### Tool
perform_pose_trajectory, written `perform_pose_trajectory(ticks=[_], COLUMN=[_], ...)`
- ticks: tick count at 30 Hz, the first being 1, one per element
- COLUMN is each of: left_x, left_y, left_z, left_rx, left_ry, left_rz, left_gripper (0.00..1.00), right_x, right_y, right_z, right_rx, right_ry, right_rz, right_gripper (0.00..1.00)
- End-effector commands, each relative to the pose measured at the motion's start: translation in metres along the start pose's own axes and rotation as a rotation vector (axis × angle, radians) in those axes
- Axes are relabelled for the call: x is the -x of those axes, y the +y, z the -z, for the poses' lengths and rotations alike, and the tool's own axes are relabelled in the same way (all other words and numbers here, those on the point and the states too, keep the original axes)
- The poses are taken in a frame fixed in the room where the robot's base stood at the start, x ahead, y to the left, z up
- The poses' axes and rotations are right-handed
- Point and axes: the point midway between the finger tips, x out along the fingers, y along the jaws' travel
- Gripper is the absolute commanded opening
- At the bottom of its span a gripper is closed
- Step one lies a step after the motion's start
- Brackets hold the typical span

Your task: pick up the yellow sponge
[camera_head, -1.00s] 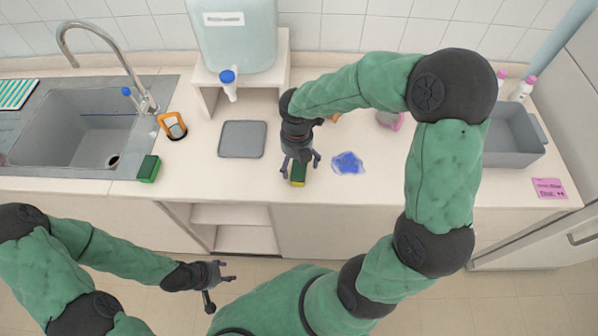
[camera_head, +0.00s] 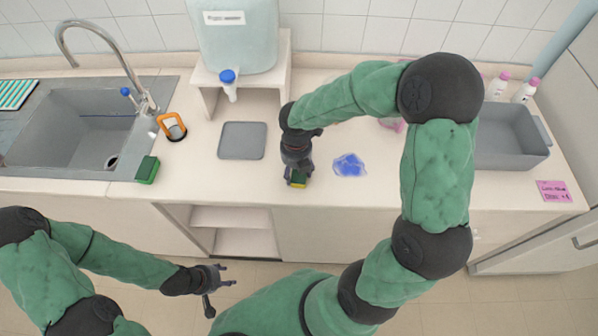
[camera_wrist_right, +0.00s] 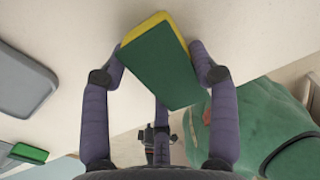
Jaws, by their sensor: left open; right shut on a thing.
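The yellow sponge (camera_head: 298,182) has a dark green scouring face, and only a small part shows in the head view at the counter's front edge. In the right wrist view the sponge (camera_wrist_right: 160,62) lies between my fingers, green face toward the camera and yellow along its side. My right gripper (camera_head: 297,178) is shut on it, with fingers on both sides; the fingers also show in the right wrist view (camera_wrist_right: 158,70). Whether the sponge touches the counter I cannot tell. My left gripper (camera_head: 222,283) is open and empty, low in front of the counter.
A grey tray (camera_head: 242,141) lies left of the sponge, and a blue patch (camera_head: 349,164) lies right. A green sponge (camera_head: 147,170) sits beside the sink (camera_head: 75,135). A water container (camera_head: 237,35) on a stand is behind. A grey bin (camera_head: 512,137) stands at right.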

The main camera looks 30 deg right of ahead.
Motion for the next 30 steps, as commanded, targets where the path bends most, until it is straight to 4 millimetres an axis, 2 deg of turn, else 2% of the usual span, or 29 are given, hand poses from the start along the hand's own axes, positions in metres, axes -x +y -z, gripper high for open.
perform_pose_trajectory(ticks=[8,14,23,24,30], left_x=[0.005,0.017,0.036,0.037,0.044], left_y=[0.002,0.006,0.013,0.013,0.016], left_z=[0.0,-0.001,-0.001,-0.001,-0.002], left_rx=[0.0,0.0,0.0,0.0,0.0], left_ry=[0.0,0.0,0.0,0.0,0.0], left_rz=[0.0,0.0,0.0,0.0,0.0], left_gripper=[0.5,0.5,0.5,0.5,0.5], right_x=[0.009,0.037,0.099,0.101,0.118], right_y=[0.0,0.001,0.01,0.012,0.019], right_z=[0.0,0.001,0.054,0.066,0.107], right_rx=[0.0,0.001,0.006,0.008,0.006], right_ry=[0.0,-0.002,-0.003,-0.001,-0.001], right_rz=[0.0,-0.001,-0.003,0.0,-0.001], right_gripper=[0.45,0.45,0.45,0.45,0.45])
